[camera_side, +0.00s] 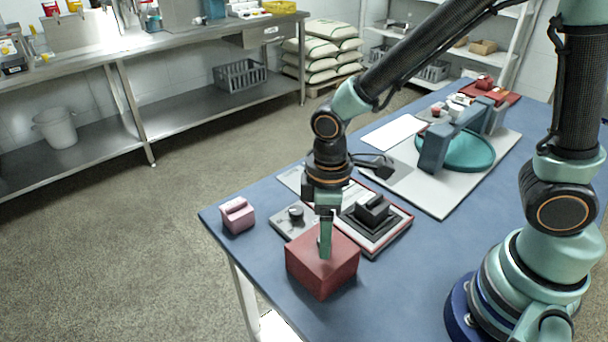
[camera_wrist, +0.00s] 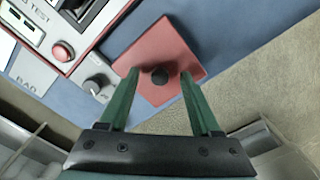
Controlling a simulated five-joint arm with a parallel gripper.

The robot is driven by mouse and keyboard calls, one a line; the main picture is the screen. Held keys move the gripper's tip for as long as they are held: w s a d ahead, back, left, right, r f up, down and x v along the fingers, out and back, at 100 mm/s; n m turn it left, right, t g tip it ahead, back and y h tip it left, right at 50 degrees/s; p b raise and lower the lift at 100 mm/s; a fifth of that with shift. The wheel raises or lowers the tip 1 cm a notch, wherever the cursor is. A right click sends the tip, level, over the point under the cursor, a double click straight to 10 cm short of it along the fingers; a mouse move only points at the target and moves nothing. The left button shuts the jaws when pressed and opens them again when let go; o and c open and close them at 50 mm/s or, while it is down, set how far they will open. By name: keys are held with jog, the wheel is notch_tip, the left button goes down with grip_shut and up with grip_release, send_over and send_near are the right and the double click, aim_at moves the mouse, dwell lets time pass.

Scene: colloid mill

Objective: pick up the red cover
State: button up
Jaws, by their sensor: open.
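The red cover (camera_side: 322,266) is a box-like block standing on the blue table near its front edge. I cannot tell whether the fingertips touch the cover.
A pink block (camera_side: 238,215) stands to the left. A teal round plate (camera_side: 455,152) is farther back. The blue table (camera_side: 385,295) is bare right of the cover.

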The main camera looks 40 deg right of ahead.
jog(key=shift+f, duration=0.4)
grip_shut()
dwell(1.2)
